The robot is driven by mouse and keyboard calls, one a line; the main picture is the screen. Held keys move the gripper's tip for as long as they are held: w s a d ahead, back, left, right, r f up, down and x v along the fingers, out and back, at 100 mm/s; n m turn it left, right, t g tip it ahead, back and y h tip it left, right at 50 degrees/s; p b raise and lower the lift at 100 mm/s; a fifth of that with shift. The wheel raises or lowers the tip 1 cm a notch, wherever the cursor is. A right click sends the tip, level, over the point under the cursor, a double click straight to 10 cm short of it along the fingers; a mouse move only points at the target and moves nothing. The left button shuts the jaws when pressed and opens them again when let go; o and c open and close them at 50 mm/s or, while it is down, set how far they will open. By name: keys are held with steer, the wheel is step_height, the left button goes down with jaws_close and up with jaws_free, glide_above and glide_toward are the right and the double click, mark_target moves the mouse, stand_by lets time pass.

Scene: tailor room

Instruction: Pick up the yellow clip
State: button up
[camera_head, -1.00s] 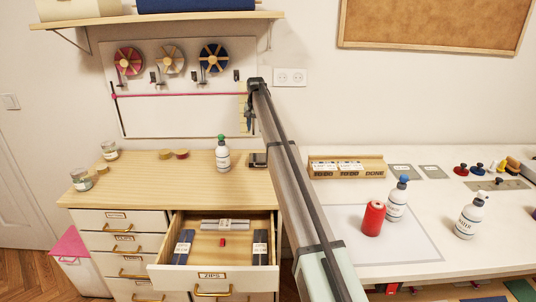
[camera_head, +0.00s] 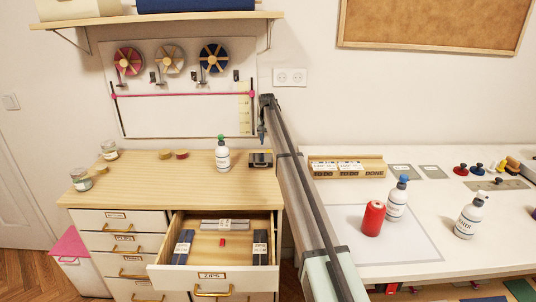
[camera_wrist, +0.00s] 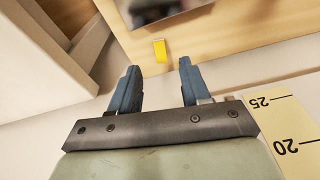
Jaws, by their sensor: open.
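The yellow clip (camera_wrist: 160,50) lies on the wooden dresser top (camera_wrist: 215,40) in the wrist view, just beyond my fingertips and roughly centred between them. My gripper (camera_wrist: 158,66) is open and empty, with its two blue fingers apart. In the head view my gripper (camera_head: 262,132) points down near the wall, above the back right of the dresser top. I cannot make out the clip in the head view.
A dark box (camera_head: 260,160) stands on the dresser top below my gripper. A green-capped bottle (camera_head: 222,155) stands left of it. The wall board carries a yellow measuring strip (camera_wrist: 285,125). An open drawer (camera_head: 160,273) juts out in front.

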mark_target(268, 151)
steer(key=shift+w+f, duration=0.2)
steer(key=shift+f, duration=1.1)
steer(key=shift+w+f, duration=0.2)
steer(key=shift+f, duration=1.05)
steer(key=shift+c, duration=0.4)
jaws_close()
